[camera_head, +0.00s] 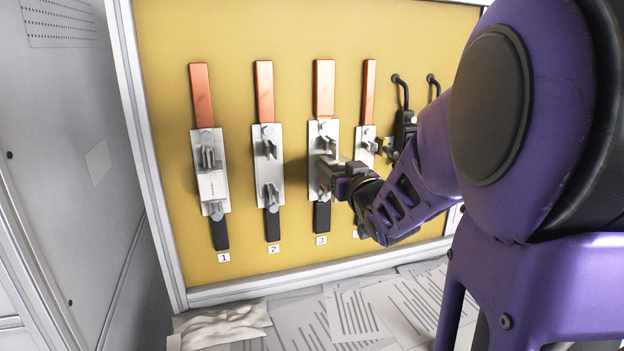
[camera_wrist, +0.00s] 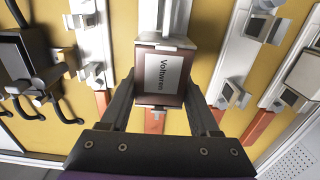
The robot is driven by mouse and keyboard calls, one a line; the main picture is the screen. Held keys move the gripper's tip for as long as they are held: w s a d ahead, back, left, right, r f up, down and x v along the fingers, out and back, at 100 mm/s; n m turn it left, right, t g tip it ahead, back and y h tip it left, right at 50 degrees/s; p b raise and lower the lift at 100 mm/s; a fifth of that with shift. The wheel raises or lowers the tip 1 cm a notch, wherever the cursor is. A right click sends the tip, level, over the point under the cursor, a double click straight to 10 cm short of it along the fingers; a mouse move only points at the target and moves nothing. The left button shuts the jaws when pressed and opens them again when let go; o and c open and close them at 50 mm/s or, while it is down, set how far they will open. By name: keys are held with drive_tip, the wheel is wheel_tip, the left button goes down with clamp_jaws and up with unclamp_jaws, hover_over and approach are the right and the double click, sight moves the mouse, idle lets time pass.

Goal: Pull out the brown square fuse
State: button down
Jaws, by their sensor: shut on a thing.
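The brown square fuse (camera_wrist: 146,99) is a brown block with a white printed label, seen in the middle of the wrist view. My gripper (camera_wrist: 160,84) is shut on it, one finger on each side. In the head view my gripper (camera_head: 333,172) is at the silver holder numbered 3 (camera_head: 318,130), third from the left. There the gripper hides most of the fuse and the lower clip. I cannot tell whether the fuse still touches its clips.
A white fuse (camera_head: 212,186) sits in holder 1. Holder 2 (camera_head: 269,170) is empty. A black part with cables (camera_head: 403,125) is on the yellow panel (camera_head: 300,30) right of the fourth holder. Papers (camera_head: 360,312) and a pale glove (camera_head: 225,325) lie below.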

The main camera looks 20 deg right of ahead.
sight(340, 169)
drive_tip(key=shift+s+r, duration=0.1)
drive_tip(key=shift+s, duration=1.4)
